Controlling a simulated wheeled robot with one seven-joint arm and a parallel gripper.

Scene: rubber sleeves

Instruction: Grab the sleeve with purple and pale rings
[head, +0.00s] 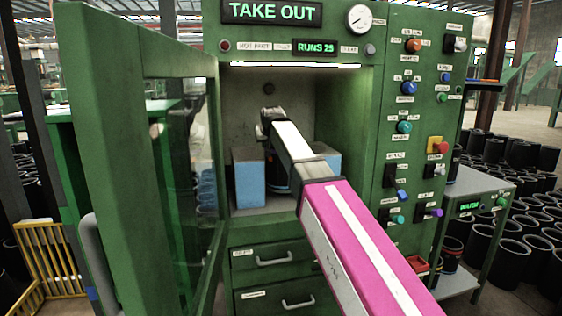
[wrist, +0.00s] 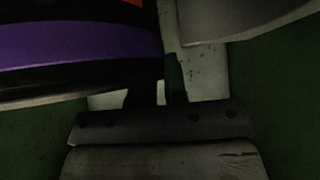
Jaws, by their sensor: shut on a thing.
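In the wrist view a black sleeve with a broad purple ring (wrist: 80,46) fills the upper left, very close to the camera. A pale band shows along its lower edge and a bit of orange at the top. My gripper (wrist: 172,78) is shut on this sleeve, at its right side; the exact contact is dark and partly out of frame. In the head view my arm reaches into the open machine chamber (head: 350,110), and my gripper's fingers are hidden. A dark sleeve (head: 277,178) shows in part behind my arm, between two blue blocks.
The blue blocks (head: 249,178) flank the chamber floor. The green glass door (head: 115,150) stands open on the left. A control panel (head: 415,120) with knobs is on the right. A side table (head: 470,185) and many black sleeves (head: 520,225) stand beyond.

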